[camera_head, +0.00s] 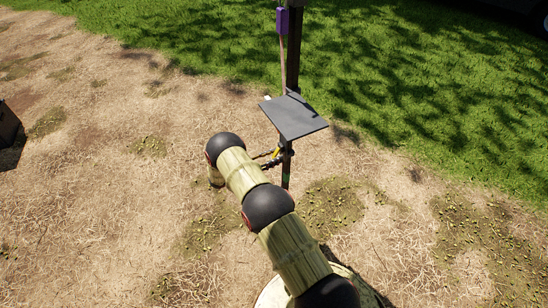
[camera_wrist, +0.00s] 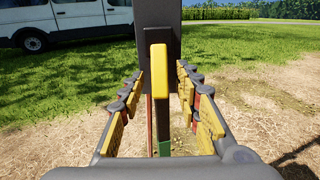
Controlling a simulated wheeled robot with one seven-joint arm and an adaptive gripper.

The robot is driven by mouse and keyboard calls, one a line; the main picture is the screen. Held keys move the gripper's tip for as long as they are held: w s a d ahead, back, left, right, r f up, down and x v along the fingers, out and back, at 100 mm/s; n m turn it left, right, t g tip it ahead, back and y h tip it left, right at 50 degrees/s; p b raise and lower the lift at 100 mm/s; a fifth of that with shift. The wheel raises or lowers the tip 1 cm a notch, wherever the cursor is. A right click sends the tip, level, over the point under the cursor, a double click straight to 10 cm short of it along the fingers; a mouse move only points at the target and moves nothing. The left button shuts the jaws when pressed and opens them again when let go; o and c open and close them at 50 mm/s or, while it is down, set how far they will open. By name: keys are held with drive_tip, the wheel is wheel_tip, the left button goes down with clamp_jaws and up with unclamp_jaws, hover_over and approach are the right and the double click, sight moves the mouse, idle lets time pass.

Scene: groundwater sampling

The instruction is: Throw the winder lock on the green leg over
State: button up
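A yellow lever (camera_wrist: 158,85), which looks like the winder lock, hangs upright in front of a dark grey housing (camera_wrist: 171,38) in the wrist view. Below it a narrow post, the leg, shows a green band (camera_wrist: 165,148) near the ground. My gripper (camera_wrist: 159,78) is open, its yellow-padded fingers to the left and right of the lever with a gap on each side. I cannot tell whether the fingertips reach as far as the lever. In the head view my gripper (camera_head: 272,160) is at the post (camera_head: 286,172), under a grey shelf that hides the lever.
The grey shelf (camera_head: 293,116) juts from the post above my gripper. A purple box (camera_head: 282,20) is fixed higher on the post. A brown box (camera_head: 7,124) stands far left. A white van (camera_wrist: 65,20) is parked beyond the grass. The straw ground around is open.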

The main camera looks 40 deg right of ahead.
sight(274, 155)
drive_tip(key=shift+c, duration=0.7)
clamp_jaws()
drive_tip(key=shift+a+r+p, duration=0.1)
drive_tip(key=shift+r+p, duration=0.1)
drive_tip(key=shift+p, duration=0.15)
drive_tip(key=shift+w+a+r+y+p, duration=0.15)
drive_tip(key=shift+r+y+p, duration=0.1)
drive_tip(key=shift+y+p, duration=0.45)
drive_tip(key=y+p, duration=0.1)
drive_tip(key=p, duration=0.1)
drive_tip(key=a+r+t+y+p, duration=0.1)
drive_tip(key=y, duration=0.1)
drive_tip(key=shift+r+p, duration=0.2)
drive_tip(key=shift+p, duration=0.2)
drive_tip(key=y+p, duration=0.1)
drive_tip(key=p, duration=0.1)
drive_tip(key=r+y+p, duration=0.1)
drive_tip(key=y, duration=0.1)
drive_tip(key=r+t+y+p, duration=0.1)
drive_tip(key=y+p, duration=0.1)
drive_tip(key=shift+w+a+p, duration=0.15)
drive_tip(key=shift+a+p, duration=0.2)
drive_tip(key=shift+a, duration=0.05)
drive_tip(key=shift+r+t+y+p, duration=0.2)
drive_tip(key=shift+t+y+p, duration=0.1)
drive_tip(key=shift+y+p, duration=0.9)
